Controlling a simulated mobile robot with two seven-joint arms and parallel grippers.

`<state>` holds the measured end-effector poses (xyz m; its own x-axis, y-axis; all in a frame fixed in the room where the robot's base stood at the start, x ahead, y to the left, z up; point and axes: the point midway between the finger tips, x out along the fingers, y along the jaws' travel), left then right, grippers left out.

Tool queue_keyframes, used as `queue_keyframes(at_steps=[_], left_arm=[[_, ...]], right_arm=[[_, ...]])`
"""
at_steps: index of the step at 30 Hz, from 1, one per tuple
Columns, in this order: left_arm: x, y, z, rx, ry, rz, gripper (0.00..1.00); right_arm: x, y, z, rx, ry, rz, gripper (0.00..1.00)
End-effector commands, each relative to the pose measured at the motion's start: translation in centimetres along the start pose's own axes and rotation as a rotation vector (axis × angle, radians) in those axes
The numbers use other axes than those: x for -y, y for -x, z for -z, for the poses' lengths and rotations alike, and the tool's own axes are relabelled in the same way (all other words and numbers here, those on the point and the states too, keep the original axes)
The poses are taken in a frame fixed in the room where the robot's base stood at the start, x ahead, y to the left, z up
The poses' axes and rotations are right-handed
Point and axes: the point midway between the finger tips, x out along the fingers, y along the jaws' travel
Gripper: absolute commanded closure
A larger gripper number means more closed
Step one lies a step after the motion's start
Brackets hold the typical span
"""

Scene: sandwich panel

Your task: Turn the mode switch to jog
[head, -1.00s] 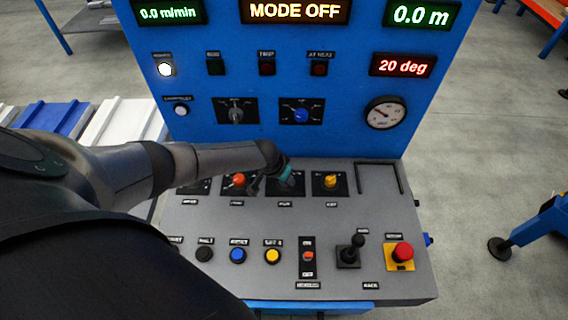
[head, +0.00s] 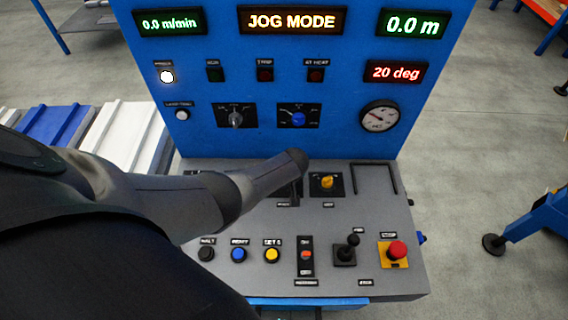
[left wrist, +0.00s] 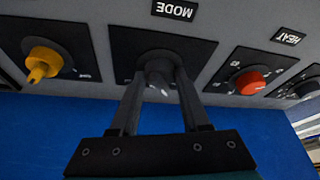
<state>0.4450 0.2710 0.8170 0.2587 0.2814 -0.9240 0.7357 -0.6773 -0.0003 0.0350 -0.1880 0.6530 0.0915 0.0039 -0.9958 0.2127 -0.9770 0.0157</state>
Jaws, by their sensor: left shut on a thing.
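The mode switch (left wrist: 157,68), a grey knob on a black plate under the MODE label (left wrist: 174,9), is in the middle of the left wrist view. My left gripper (left wrist: 159,84) is shut on the knob, one finger on each side. The mode display (head: 292,20) at the top of the blue panel reads "JOG MODE". My right gripper is not in view.
A yellow knob (head: 327,182) sits just right of the mode switch in the head view. A red knob (left wrist: 250,82) is on its other side in the left wrist view. The joystick (head: 347,250) and red stop button (head: 397,250) stand at the front right.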

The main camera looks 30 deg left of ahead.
Motion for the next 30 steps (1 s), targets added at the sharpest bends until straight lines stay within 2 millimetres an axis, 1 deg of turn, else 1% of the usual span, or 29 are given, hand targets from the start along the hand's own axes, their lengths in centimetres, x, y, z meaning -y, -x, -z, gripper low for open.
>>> queue_keyframes(at_steps=[3, 10, 25, 26, 30], left_arm=[[0.04, -0.11, -0.15, 0.002, 0.052, 0.024, 1.00], [0.07, -0.09, -0.07, 0.002, 0.109, 0.049, 1.00], [0.07, -0.05, 0.03, 0.000, 0.124, 0.053, 1.00], [0.06, -0.05, 0.04, 0.000, 0.124, 0.053, 0.51], [0.03, -0.04, 0.05, 0.000, 0.123, 0.052, 0.35]], right_arm=[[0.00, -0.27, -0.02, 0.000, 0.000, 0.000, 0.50], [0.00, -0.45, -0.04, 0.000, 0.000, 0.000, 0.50], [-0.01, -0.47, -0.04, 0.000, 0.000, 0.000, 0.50], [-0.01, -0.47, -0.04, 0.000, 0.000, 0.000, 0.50], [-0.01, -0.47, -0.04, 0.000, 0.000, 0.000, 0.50]])
